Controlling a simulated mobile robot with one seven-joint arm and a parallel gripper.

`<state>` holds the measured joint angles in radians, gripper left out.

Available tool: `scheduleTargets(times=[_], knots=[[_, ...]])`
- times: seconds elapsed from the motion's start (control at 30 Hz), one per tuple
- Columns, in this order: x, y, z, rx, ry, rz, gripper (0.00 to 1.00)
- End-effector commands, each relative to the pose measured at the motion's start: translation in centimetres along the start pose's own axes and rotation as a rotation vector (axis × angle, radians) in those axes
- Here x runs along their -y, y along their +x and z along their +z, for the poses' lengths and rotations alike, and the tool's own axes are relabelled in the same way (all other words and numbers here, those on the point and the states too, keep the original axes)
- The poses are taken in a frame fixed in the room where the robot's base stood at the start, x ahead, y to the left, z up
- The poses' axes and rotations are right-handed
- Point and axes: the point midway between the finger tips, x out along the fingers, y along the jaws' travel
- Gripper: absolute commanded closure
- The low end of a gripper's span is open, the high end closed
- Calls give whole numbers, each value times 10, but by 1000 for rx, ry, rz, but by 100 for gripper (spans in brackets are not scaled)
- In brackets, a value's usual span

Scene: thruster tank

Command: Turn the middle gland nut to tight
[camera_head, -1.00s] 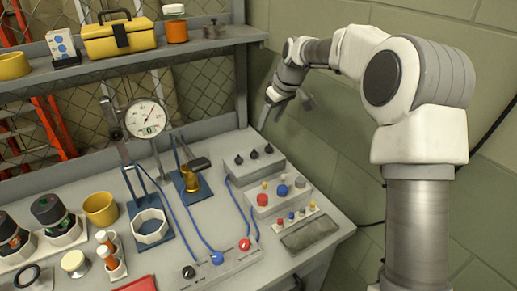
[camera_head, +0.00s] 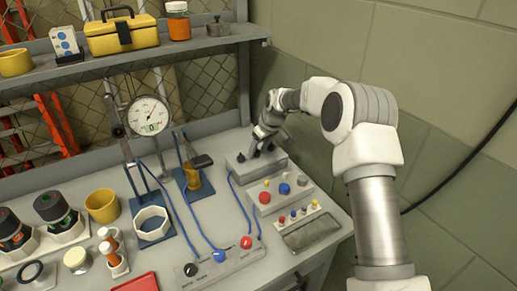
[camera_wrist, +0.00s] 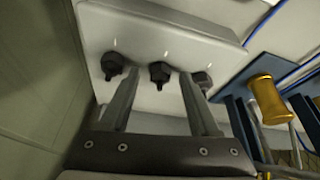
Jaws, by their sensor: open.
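The grey gland box (camera_head: 242,175) stands at the back right of the bench, with a row of dark gland nuts on top. In the wrist view the middle gland nut (camera_wrist: 160,71) shows between my open fingertips, with a finger on either side. I cannot tell whether they touch it. A second nut (camera_wrist: 112,64) lies left of my gripper (camera_wrist: 158,84), and a third (camera_wrist: 203,80) is right, partly behind the right finger. A short pale mark stands by each nut. In the head view my gripper (camera_head: 257,146) is over the box and hides some nuts.
A box with coloured knobs (camera_head: 266,207) stands in front of the gland box. A brass-coloured cylinder (camera_wrist: 269,99) on a blue stand is to the right in the wrist view. A blue cable (camera_head: 237,205) runs beside the boxes. The green wall (camera_head: 340,50) is close on the right.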

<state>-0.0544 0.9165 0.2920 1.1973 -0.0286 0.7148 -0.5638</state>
Motion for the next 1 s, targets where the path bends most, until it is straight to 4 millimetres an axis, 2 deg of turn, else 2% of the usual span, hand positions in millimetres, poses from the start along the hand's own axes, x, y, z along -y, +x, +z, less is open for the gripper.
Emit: scheduleTargets(times=[0.23, 0.5, 0.6, 1.0], knots=[[0, 0, 0, 0, 0, 0, 38], [0, 0, 0, 0, 0, 0, 86], [0, 0, 0, 0, 0, 0, 100], [2, 1, 0, 1, 31, 13, 100]])
